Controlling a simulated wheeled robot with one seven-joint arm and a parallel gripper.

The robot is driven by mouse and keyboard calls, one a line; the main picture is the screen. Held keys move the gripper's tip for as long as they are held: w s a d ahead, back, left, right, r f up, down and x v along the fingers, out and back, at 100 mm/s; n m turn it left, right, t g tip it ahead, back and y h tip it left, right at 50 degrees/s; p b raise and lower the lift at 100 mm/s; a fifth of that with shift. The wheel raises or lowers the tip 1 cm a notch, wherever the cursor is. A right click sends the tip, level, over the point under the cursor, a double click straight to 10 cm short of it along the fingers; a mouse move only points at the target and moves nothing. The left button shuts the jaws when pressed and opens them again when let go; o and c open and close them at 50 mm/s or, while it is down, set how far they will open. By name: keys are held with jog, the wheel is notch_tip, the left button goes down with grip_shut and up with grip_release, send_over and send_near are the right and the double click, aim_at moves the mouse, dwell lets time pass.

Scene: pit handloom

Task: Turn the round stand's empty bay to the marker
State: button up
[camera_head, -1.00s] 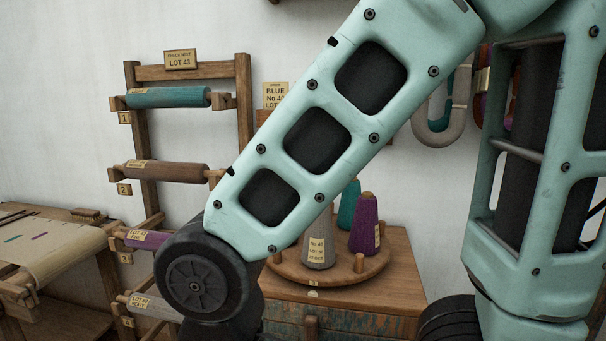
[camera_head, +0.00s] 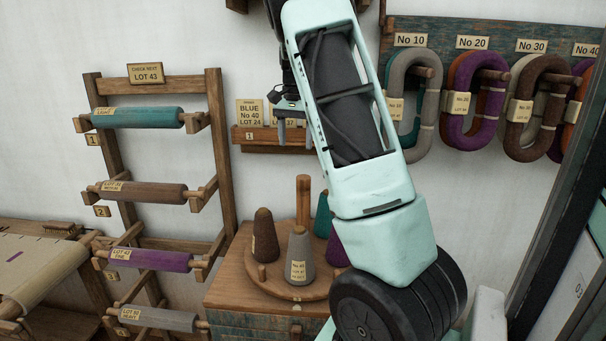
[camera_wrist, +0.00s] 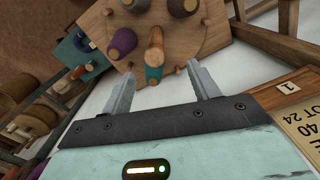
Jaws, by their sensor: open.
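The round wooden stand (camera_head: 272,277) sits on a wooden chest and also shows in the wrist view (camera_wrist: 200,30). It carries a brown cone (camera_head: 264,238), a grey cone (camera_head: 300,257), a purple cone (camera_head: 337,252) and a teal cone (camera_head: 321,214) around an upright post (camera_head: 303,195). In the wrist view, the bare bay lies between the teal cone (camera_wrist: 153,74) and the brown cone. The grey cone faces the front, above a small pale tag (camera_head: 296,329) at the chest edge. My gripper (camera_head: 294,130) is open and empty, above and behind the stand. My arm hides the stand's right side.
A rack (camera_head: 218,130) of labelled rollers stands left of the chest (camera_head: 245,300). A small shelf (camera_head: 262,137) with cards is on the wall close beside my gripper. Yarn hanks (camera_head: 475,100) hang on pegs at the right. A loom bench (camera_head: 40,265) is far left.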

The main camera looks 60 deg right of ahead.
aim_at(304, 190)
jog(key=shift+m, duration=0.4)
jog(key=f+p, duration=0.1)
jog(key=f, duration=0.4)
jog(key=d+f+p, duration=0.1)
jog(key=f+p, duration=0.1)
jog(key=f, duration=0.4)
jog(key=s+d+f+p, duration=0.1)
jog(key=f+p, duration=0.1)
jog(key=f, duration=0.3)
jog(key=shift+s+f, duration=0.1)
jog(key=shift+f, duration=0.1)
grip_shut()
